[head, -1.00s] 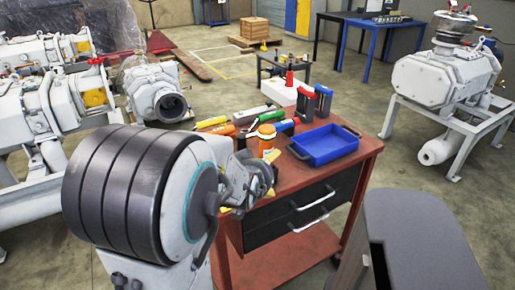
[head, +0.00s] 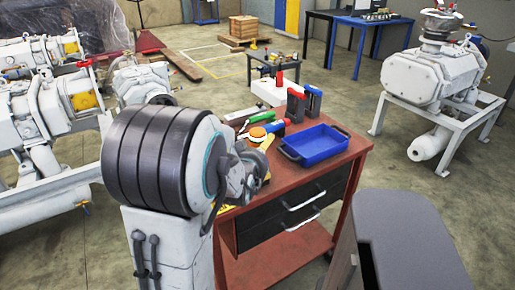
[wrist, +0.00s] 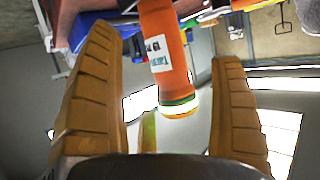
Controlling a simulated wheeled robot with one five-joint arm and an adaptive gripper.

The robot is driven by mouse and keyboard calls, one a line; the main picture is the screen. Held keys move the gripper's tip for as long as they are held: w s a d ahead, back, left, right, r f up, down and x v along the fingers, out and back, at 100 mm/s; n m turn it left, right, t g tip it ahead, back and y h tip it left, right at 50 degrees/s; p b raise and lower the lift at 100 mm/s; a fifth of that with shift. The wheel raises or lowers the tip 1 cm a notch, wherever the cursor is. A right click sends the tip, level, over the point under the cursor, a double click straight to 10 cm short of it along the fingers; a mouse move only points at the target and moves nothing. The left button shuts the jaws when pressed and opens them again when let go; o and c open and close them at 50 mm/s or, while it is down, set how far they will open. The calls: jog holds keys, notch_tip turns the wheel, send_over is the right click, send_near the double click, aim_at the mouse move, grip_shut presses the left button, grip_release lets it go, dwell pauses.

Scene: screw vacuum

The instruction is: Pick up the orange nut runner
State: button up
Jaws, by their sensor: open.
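The orange nut runner (wrist: 165,45) shows in the wrist view as an orange cylinder with a white label and a bright green ring at its lower end. My gripper (wrist: 164,43) is open, with one ribbed yellow-brown finger on each side of the tool. Gaps show between both fingers and the tool, and I cannot tell how deep it sits between them. In the head view the nut runner's orange top (head: 257,132) shows above the red-brown cart (head: 285,185). My arm hides its lower part and most of my gripper.
A blue tray (head: 318,147) stands on the cart right of the nut runner. Red and dark blue tools (head: 304,103) stand behind it. A green-handled tool (head: 262,117) lies close behind the nut runner. A grey cabinet (head: 410,225) is at the front right.

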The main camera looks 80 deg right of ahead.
jog(key=shift+p+x, duration=0.35)
jog(key=shift+x, duration=1.9)
jog(key=shift+r, duration=0.15)
jog(key=shift+c, duration=0.3)
